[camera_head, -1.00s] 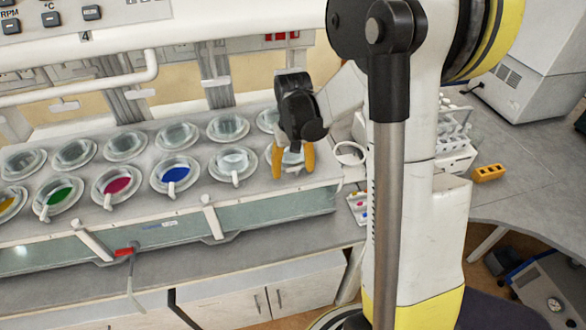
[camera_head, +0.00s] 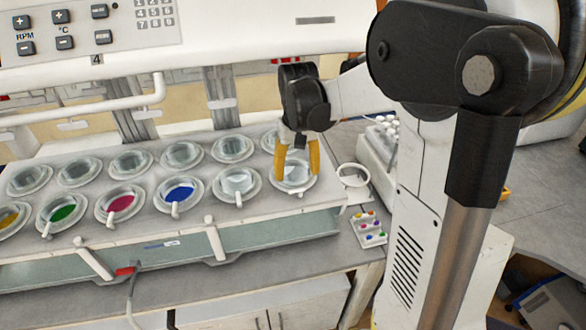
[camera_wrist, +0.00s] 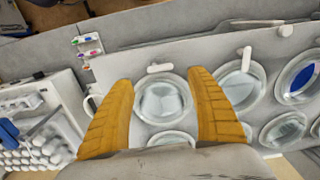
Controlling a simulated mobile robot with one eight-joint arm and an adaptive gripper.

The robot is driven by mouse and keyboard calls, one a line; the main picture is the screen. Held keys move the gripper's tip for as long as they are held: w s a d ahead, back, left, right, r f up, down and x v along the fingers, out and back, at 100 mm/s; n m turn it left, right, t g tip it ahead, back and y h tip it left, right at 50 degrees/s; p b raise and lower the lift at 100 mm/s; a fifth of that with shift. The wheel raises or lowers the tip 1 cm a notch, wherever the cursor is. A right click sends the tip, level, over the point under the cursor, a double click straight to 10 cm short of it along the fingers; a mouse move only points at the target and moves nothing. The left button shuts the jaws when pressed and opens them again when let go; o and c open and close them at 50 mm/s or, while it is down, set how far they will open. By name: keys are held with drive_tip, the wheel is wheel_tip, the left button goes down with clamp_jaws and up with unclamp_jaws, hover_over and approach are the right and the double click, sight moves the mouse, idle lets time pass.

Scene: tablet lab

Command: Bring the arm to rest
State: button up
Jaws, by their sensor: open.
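My gripper (camera_head: 298,160) has two orange fingers and a dark body. In the head view it hangs fingers-down over the front right vessel (camera_head: 296,176) of the dissolution bath. The fingers are spread apart with nothing between them. In the wrist view my gripper (camera_wrist: 163,108) shows both fingers wide open, with a clear round vessel (camera_wrist: 162,100) visible between and beyond them. I cannot tell how high the fingertips are above the vessel rim.
The grey bath deck (camera_head: 150,200) holds two rows of vessels, some with yellow, green, magenta and blue contents. The machine's white head (camera_head: 270,30) overhangs behind.

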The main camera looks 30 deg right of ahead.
drive_tip(key=shift+a, duration=0.1)
drive_tip(key=shift+s+a+f+b, duration=0.2)
drive_tip(key=shift+s+a+b, duration=0.05)
drive_tip(key=shift+b, duration=0.4)
drive_tip(key=s+a+f+n+t+b, duration=0.3)
drive_tip(key=s+a+f+t+b, duration=0.4)
drive_tip(key=b, duration=1.1)
drive_tip(key=s+a+f, duration=0.4)
drive_tip(key=s, duration=0.3)
drive_tip(key=shift+f, duration=0.2)
